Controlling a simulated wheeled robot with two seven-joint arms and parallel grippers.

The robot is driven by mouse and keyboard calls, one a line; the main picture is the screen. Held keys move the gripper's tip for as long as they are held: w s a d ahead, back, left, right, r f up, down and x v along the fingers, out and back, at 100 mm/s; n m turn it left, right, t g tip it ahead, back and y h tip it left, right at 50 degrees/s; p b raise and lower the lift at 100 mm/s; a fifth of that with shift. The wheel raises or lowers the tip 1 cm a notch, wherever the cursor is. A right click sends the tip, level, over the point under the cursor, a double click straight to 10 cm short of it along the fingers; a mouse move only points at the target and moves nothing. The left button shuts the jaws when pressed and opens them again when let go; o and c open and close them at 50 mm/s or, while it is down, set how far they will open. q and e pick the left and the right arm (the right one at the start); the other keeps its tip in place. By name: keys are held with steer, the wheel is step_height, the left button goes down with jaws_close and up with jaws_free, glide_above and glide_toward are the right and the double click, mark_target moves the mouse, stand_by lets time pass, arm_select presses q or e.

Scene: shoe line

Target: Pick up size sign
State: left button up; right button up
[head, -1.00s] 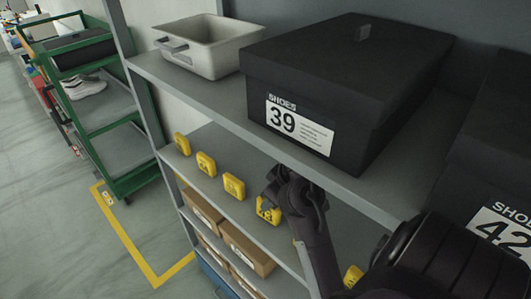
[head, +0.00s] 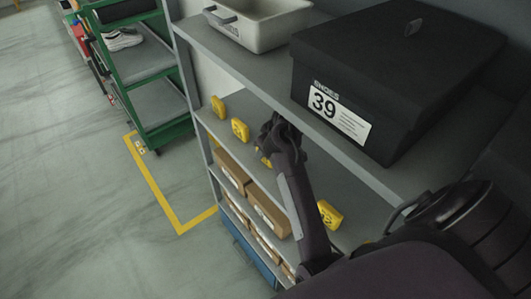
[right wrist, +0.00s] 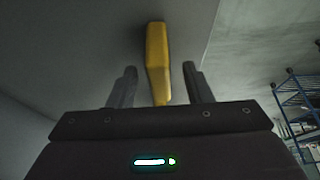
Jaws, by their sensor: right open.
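Several yellow size signs line the shelf edge below the black shoe box. In the head view two stand clear at the left, one at the shelf's end (head: 218,107) and one beside it (head: 240,130). A sign behind my right gripper (head: 274,138) is mostly hidden, and another sign (head: 329,214) shows right of my forearm. In the right wrist view my right gripper (right wrist: 160,67) is open, with a yellow sign (right wrist: 157,55) seen edge-on between its fingers. I cannot tell whether they touch it. I cannot read its number. My left gripper is out of view.
The black shoe box marked 39 (head: 400,75) and a grey bin (head: 262,22) stand on the shelf above (head: 235,68). Brown boxes (head: 268,214) fill the lower shelf. A green cart (head: 150,75) stands to the left, with clear floor in front.

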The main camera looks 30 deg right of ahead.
steer(key=shift+x, duration=1.55)
steer(key=shift+c, duration=0.4)
jaws_close()
steer(key=shift+r, duration=0.15)
